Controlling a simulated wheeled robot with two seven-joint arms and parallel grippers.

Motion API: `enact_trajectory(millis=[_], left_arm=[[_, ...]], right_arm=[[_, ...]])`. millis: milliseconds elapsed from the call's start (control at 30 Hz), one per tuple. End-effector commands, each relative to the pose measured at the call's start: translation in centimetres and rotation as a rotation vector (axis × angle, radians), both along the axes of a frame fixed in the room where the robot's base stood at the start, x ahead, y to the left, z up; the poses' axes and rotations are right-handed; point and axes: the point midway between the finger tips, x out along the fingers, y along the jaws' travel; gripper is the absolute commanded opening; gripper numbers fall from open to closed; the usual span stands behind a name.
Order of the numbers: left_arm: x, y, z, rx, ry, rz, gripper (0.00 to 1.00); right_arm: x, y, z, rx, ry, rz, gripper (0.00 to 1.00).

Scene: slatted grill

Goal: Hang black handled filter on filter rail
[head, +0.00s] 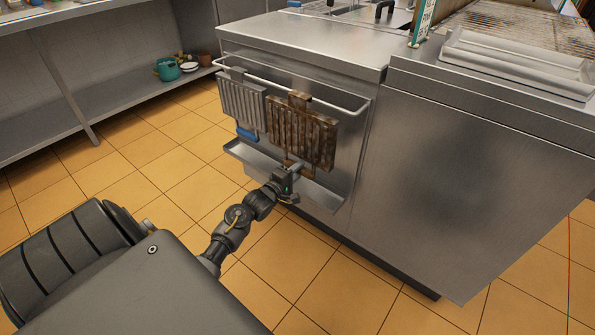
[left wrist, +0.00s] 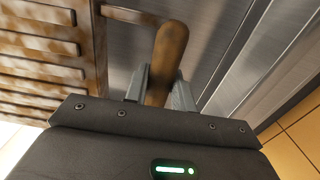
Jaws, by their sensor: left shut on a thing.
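A brown, soiled slatted filter (head: 318,137) stands roughly upright in front of the steel cabinet side. Its top tab overlaps the filter rail (head: 346,109); I cannot tell whether it is hooked over it. My left gripper (head: 290,170) is below the filter, shut on its lower handle. In the left wrist view the gripper (left wrist: 159,92) has a finger on each side of the handle (left wrist: 168,58), which looks brown and stained rather than clearly black. The filter's slats (left wrist: 40,55) fill the upper left there. My right gripper is not in view.
A grey filter (head: 241,100) with a blue handle (head: 247,135) hangs at the rail to the left. A steel drip tray (head: 322,195) juts out below the filters. A low shelf (head: 130,92) with pots stands at the left. The tiled floor in front is clear.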

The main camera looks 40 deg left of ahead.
Motion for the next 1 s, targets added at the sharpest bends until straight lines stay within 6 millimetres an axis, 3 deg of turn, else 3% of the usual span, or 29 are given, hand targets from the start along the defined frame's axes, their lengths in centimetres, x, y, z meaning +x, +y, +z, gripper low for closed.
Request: enact_trajectory(millis=[1000], left_arm=[[1.7, 0.0, 0.2, 0.000, -0.005, 0.000, 0.00]], right_arm=[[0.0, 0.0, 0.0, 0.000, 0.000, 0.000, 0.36]])
